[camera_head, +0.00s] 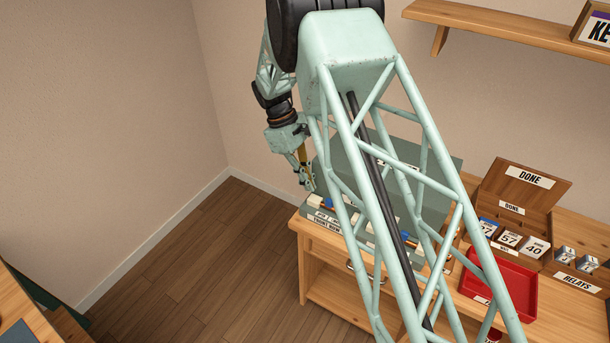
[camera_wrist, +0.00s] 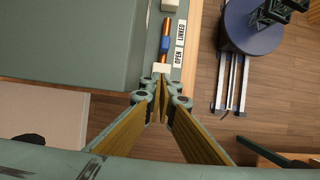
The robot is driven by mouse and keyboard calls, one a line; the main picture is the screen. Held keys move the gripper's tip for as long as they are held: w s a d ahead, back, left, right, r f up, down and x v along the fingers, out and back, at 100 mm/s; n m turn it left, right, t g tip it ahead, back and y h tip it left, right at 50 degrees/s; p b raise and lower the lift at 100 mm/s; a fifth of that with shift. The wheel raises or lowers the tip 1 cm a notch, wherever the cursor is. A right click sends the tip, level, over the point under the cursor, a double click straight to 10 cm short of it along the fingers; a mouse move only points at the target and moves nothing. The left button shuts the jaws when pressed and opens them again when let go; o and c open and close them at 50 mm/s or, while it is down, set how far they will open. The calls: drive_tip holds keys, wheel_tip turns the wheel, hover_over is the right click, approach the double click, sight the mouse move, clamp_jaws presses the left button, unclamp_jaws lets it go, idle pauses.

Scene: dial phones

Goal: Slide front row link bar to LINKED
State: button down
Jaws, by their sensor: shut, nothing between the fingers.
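The front row link bar, a copper-orange rod (camera_wrist: 168,27) with a blue sleeve (camera_wrist: 165,44), lies along the edge of a grey-green cabinet (camera_wrist: 75,40). A white block (camera_wrist: 161,68) is at its near end and another (camera_wrist: 169,5) at its far end. Beside it are an OPEN label (camera_wrist: 179,57) and, farther up, a LINKED label (camera_wrist: 181,32). The blue sleeve lies roughly beside where the two labels meet. My gripper (camera_wrist: 163,108) is shut and empty, its tips just below the near white block; contact cannot be told. In the head view my gripper (camera_head: 308,184) is above the cabinet's left end.
The cabinet stands on a wooden table (camera_head: 312,238). To the right are a red tray (camera_head: 510,300), a DONE box (camera_head: 525,185), numbered cards (camera_head: 508,240) and relays (camera_head: 575,262). My arm's lattice link hides much of the cabinet. Open floor lies to the left.

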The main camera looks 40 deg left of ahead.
sight(325, 204)
drive_tip(key=shift+w+d+f, duration=0.1)
drive_tip(key=shift+d+f, duration=0.05)
drive_tip(key=shift+d, duration=0.55)
drive_tip(key=shift+w+d+f, duration=0.15)
drive_tip(key=shift+d, duration=0.6)
drive_tip(key=shift+w+d+f, duration=0.1)
drive_tip(key=shift+d+f, duration=0.05)
drive_tip(key=shift+d, duration=0.55)
drive_tip(key=shift+d, duration=0.15)
